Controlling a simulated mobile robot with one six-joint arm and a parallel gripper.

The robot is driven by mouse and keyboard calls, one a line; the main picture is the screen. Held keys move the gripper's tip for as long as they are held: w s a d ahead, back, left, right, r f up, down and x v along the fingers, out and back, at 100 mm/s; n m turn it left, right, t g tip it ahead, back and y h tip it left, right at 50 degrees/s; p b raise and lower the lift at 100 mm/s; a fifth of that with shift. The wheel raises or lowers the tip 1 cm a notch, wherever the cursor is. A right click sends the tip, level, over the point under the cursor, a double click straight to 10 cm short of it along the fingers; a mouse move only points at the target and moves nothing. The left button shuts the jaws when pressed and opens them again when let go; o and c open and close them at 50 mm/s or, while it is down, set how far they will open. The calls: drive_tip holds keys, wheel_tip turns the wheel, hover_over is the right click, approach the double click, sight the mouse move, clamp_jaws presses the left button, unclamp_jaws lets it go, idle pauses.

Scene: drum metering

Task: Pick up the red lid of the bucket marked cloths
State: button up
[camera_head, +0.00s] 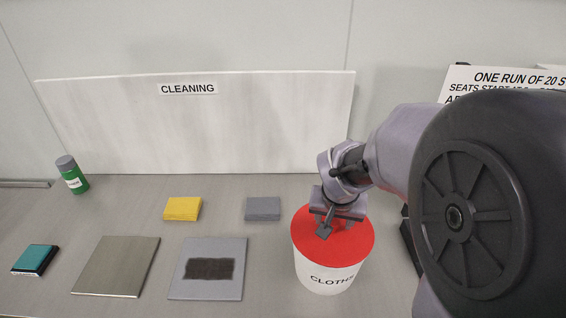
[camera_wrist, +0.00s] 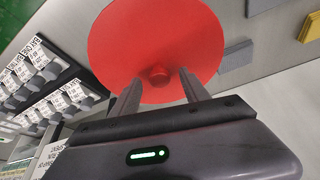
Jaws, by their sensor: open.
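The white bucket marked CLOTHS (camera_head: 325,275) stands upright on the counter, right of centre in the head view. Its round red lid (camera_head: 355,243) sits on top. In the wrist view the red lid (camera_wrist: 150,40) fills the upper middle, with a small red knob (camera_wrist: 159,74) at its centre. My gripper (camera_head: 335,228) is over the lid, pointing down. In the wrist view my gripper's two fingers (camera_wrist: 160,85) are apart, one on each side of the knob, and nothing is held. Whether the fingertips are level with the knob or above it, I cannot tell.
A yellow sponge (camera_head: 182,208), a grey block (camera_head: 262,208), two flat plates (camera_head: 117,266) (camera_head: 208,290), a teal pad (camera_head: 35,259) and a green bottle (camera_head: 73,176) lie or stand left of the bucket. A CLEANING panel (camera_head: 250,130) stands behind. Labelled dark units (camera_wrist: 45,60) show left in the wrist view.

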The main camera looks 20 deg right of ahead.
drive_tip(key=shift+s, duration=0.1)
clamp_jaws()
drive_tip(key=shift+r, duration=0.15)
